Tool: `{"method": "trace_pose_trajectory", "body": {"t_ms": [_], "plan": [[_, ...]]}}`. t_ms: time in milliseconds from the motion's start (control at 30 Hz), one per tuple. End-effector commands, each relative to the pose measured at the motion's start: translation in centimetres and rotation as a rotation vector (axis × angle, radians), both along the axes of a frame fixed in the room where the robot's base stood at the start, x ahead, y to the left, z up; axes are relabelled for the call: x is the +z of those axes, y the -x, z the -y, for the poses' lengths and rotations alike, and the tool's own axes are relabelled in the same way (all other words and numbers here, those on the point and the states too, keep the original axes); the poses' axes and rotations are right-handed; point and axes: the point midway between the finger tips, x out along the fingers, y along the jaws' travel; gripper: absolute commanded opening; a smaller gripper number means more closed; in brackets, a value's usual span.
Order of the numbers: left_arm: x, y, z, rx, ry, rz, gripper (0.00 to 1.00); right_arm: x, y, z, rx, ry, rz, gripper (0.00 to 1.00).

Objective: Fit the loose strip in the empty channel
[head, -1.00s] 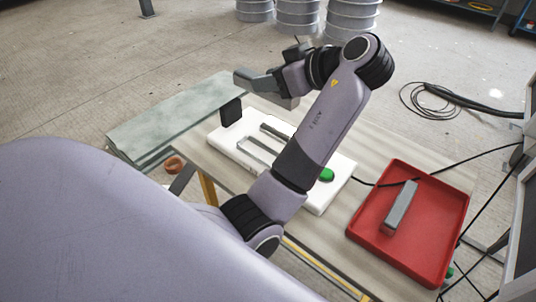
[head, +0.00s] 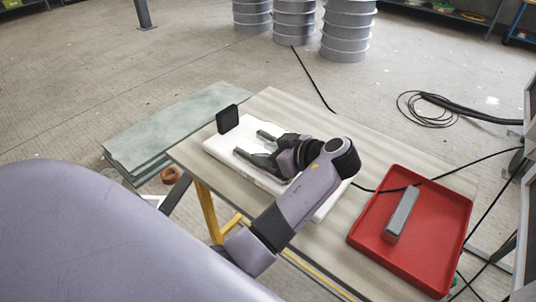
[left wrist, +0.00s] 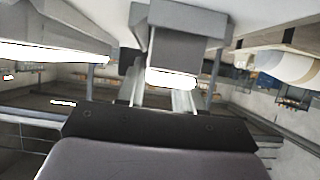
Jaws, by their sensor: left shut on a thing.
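The white mould board (head: 216,147) lies on the table. A grey strip (head: 268,135) shows in its far channel. My left gripper (head: 268,155) is over the near channel, pointing left. It is shut on a dark grey strip (head: 250,158), low at the board; the hand hides most of both the strip and the channel, and I cannot tell whether the strip is seated. In the left wrist view a dark grey block (left wrist: 178,45) stands close between pale finger-like bars. Another grey strip (head: 401,214) lies in the red tray (head: 365,240). My right gripper is not in view.
A black upright plate (head: 228,118) stands at the board's back left corner. The wooden table (head: 300,118) is clear behind the board. A cable (head: 400,186) crosses the tray. Green-grey sheets (head: 150,135) are stacked at the left, with a brown ring (head: 171,174) beside them.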

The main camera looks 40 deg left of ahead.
Motion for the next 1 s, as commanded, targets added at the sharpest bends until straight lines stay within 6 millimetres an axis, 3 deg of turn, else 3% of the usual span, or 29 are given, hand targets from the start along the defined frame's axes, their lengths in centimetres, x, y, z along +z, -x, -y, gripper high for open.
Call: {"method": "trace_pose_trajectory", "body": {"t_ms": [367, 400, 467, 1000], "plan": [[-0.42, -0.04, -0.01, 0.001, -0.002, 0.003, 0.03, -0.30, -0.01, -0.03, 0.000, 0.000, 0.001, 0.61], [-0.31, -0.04, -0.01, 0.000, -0.001, 0.002, 0.46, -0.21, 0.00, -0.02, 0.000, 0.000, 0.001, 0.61], [-0.29, -0.03, 0.00, 0.000, -0.001, 0.002, 0.61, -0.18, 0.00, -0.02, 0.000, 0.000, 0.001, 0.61], [0.23, -0.14, -0.25, 0.000, -0.001, 0.001, 0.61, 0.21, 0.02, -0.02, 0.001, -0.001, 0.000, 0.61]]}}
